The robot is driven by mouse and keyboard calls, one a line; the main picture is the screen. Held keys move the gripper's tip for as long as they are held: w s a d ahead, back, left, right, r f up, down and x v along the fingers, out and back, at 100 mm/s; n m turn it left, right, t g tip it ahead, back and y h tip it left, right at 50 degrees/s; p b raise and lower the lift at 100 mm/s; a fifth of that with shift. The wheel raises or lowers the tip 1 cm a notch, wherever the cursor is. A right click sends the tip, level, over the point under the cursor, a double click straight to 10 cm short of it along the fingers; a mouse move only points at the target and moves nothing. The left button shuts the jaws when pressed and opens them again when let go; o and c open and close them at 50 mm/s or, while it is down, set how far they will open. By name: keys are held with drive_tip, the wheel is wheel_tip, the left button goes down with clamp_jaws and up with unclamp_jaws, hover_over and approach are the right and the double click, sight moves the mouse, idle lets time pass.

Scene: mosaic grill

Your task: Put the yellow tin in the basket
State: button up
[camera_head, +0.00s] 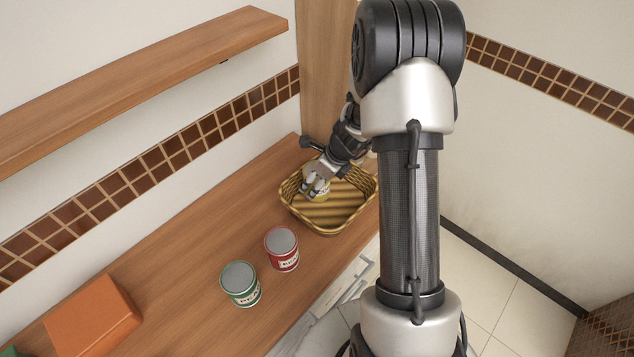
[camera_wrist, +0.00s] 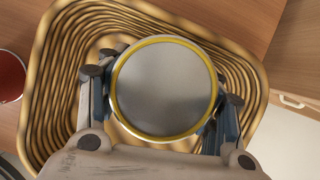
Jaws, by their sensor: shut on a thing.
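The yellow tin (camera_head: 322,190) is between the fingers of my gripper (camera_head: 315,186), inside the outline of the wicker basket (camera_head: 331,232) in the head view. In the wrist view the tin (camera_wrist: 165,90) shows its grey lid with a yellow rim, and a finger of my gripper (camera_wrist: 163,105) presses on either side. The basket (camera_wrist: 62,75) surrounds the tin in that view. The tin is over or in the basket; I cannot tell whether its base touches the basket floor.
A red tin (camera_head: 282,250) and a green tin (camera_head: 240,284) stand on the wooden counter (camera_head: 190,255) in front of the basket. An orange box (camera_head: 93,318) is at the lower left. A wooden shelf (camera_head: 130,80) runs along the wall above.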

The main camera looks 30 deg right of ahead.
drive_tip(key=shift+r, duration=0.1)
drive_tip(key=o, duration=1.4)
drive_tip(key=shift+c, duration=0.2)
